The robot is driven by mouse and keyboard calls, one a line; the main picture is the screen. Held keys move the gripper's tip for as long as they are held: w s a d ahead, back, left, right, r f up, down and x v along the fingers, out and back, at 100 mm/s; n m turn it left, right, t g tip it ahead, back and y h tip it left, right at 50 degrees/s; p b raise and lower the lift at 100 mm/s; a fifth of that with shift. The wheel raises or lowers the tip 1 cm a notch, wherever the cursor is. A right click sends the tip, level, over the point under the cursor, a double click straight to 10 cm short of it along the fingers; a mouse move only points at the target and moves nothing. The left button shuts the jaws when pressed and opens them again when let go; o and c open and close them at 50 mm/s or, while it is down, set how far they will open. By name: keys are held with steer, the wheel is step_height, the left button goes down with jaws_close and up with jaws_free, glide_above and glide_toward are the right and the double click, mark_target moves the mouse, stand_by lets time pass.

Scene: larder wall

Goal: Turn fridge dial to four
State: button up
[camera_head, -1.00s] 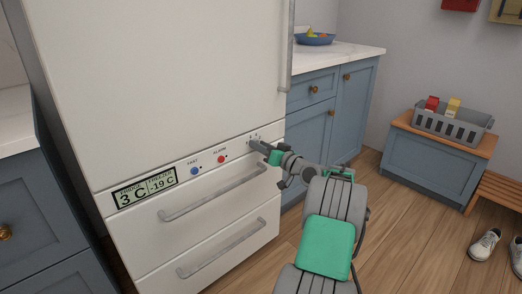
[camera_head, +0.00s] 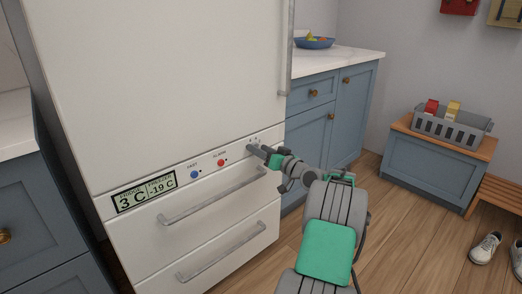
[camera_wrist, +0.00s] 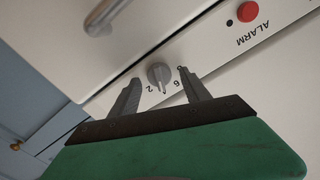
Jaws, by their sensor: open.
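The fridge dial (camera_wrist: 159,75) is a small grey knob on the white control strip, with the numbers 2 and 6 readable beside it in the wrist view. Other marks around it are partly hidden or too small to read. My gripper (camera_wrist: 162,92) is open, with one finger on each side of the dial and the fingertips apart from it in the picture.
A red alarm button (camera_head: 221,162) and a blue button (camera_head: 194,174) sit left of the dial, beside a display (camera_head: 144,192) reading 3 C and -19 C. A drawer handle (camera_head: 215,198) runs just below the strip. Blue cabinets (camera_head: 305,125) stand to the right.

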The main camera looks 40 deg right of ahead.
steer(key=s+p, duration=0.2)
steer(key=s, duration=0.5)
steer(key=shift+s, duration=0.3)
steer(key=shift+s+d, duration=0.1)
steer(key=shift+d, duration=0.1)
